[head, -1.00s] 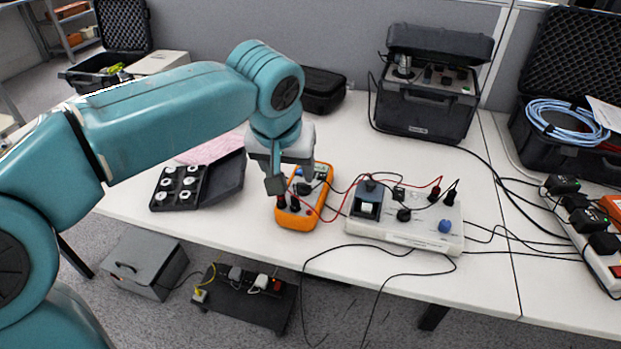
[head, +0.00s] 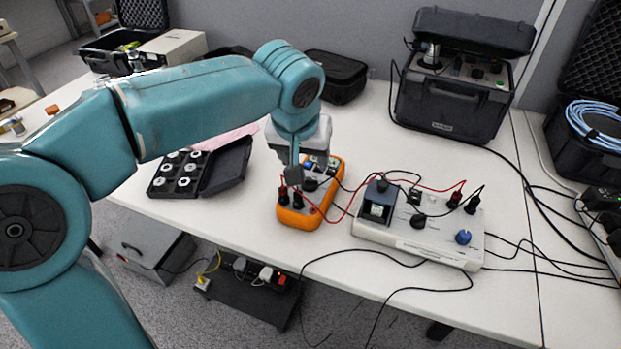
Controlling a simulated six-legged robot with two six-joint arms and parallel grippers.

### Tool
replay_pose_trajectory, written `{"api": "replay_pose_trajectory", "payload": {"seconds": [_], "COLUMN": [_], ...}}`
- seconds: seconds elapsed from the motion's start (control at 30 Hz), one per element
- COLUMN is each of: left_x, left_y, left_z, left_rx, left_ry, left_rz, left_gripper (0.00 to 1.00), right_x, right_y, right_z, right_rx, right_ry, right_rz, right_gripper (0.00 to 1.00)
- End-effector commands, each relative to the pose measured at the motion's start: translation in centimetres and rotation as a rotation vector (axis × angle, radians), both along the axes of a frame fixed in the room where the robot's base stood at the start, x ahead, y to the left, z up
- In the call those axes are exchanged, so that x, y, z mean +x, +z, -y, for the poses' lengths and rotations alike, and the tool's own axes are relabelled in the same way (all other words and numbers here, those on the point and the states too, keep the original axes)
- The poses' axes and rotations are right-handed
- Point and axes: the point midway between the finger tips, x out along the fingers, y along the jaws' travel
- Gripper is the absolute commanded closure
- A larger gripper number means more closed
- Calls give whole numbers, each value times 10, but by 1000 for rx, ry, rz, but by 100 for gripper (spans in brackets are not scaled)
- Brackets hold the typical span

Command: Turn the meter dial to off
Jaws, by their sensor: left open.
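The orange multimeter (head: 293,218) lies on the white bench in the middle of the head view. Black and red plugs sit in its near end, with leads running right. Its dark dial (head: 310,184) shows beside my gripper's fingers; its pointer setting is too small to read. My left gripper (head: 293,178) points down over the meter, beside the dial. It is open and I see nothing held in it. The gripper hides the left part of the meter's face, and I cannot tell whether it touches the dial. My right gripper is not in view.
Right of the meter is a white test box (head: 420,238) with a blue knob and plugged leads. Left is an open black case (head: 178,174) of round weights. A black instrument case (head: 455,105) stands behind. Loose cables cross the bench's front edge.

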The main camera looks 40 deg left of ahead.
Motion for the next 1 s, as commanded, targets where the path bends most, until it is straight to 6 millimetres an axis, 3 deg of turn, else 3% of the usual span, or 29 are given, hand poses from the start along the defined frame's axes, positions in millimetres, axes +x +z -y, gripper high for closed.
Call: {"api": "replay_pose_trajectory", "payload": {"seconds": [0.1, 0.33, 0.5, 0.8, 0.97, 1.0], "left_x": [10, 27, 34, 35, 35, 35], "left_y": [-32, -69, -80, -81, -81, -81], "left_z": [-5, -10, -12, -12, -12, -12], "left_rx": [1, 0, 0, 0, 0, 0], "left_ry": [1, -1, 0, 0, 0, 0], "left_rz": [-5, -2, 0, 1, 1, 1], "left_gripper": [38, 38, 38, 38, 90, 93], "right_x": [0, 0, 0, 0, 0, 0], "right_y": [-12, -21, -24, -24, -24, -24], "right_z": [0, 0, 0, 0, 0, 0], "right_rx": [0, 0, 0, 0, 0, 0], "right_ry": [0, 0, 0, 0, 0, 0], "right_rz": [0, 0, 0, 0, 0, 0], "right_gripper": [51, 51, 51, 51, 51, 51]}}
